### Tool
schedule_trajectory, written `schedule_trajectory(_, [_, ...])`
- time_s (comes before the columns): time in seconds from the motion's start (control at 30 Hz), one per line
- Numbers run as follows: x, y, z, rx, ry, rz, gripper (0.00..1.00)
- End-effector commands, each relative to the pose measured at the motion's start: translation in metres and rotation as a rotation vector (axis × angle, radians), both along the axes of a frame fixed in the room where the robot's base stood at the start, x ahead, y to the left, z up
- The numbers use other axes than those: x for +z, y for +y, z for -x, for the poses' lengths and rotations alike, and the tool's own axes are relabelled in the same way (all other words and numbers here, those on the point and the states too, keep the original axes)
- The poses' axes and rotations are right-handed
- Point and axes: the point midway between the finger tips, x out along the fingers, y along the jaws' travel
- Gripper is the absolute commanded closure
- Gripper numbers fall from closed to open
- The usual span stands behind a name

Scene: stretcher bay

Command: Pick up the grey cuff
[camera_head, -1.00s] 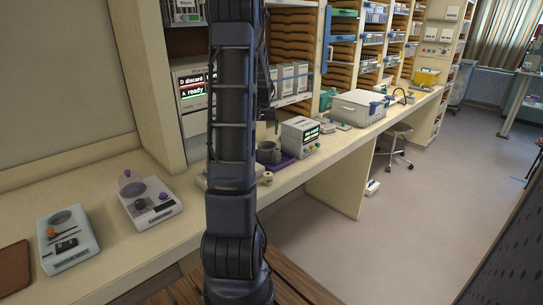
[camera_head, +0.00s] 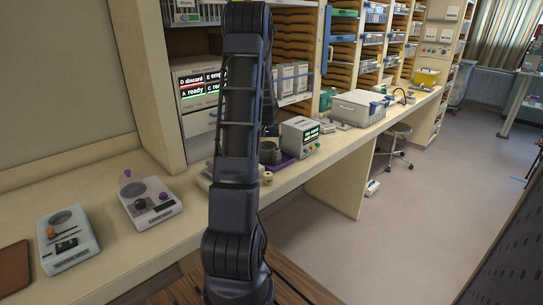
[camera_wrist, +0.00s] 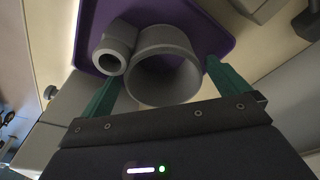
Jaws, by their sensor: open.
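The grey cuff (camera_wrist: 165,38) is a wide, open grey ring in the wrist view, on a purple tray (camera_wrist: 215,40). A smaller grey tube (camera_wrist: 113,48) sits against its left side; I cannot tell whether they are joined. My gripper (camera_wrist: 163,72) is open, its two green fingers on either side of the cuff and tube, with no visible grip on either. In the head view the cuff (camera_head: 270,153) is on the purple tray by the counter's front, partly behind my arm, and my fingers are not clear there.
A lidded grey box (camera_head: 358,108) is farther along the counter. Two flat devices (camera_head: 68,240) (camera_head: 148,203) lie at the left. Shelves rise behind.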

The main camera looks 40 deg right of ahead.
Motion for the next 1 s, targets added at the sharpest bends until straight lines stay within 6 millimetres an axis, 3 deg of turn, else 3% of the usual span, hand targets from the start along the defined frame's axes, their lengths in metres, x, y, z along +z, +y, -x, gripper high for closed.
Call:
schedule_trajectory(0.2, [-0.029, -0.002, -0.004, 0.000, 0.002, -0.002, 0.00])
schedule_trajectory(0.47, [-0.032, -0.003, -0.004, 0.000, 0.001, -0.001, 0.00])
schedule_trajectory(0.7, [-0.032, -0.003, -0.004, 0.000, 0.001, -0.001, 0.43])
schedule_trajectory(1.0, [-0.029, -0.003, -0.005, 0.000, 0.000, 0.000, 0.43])
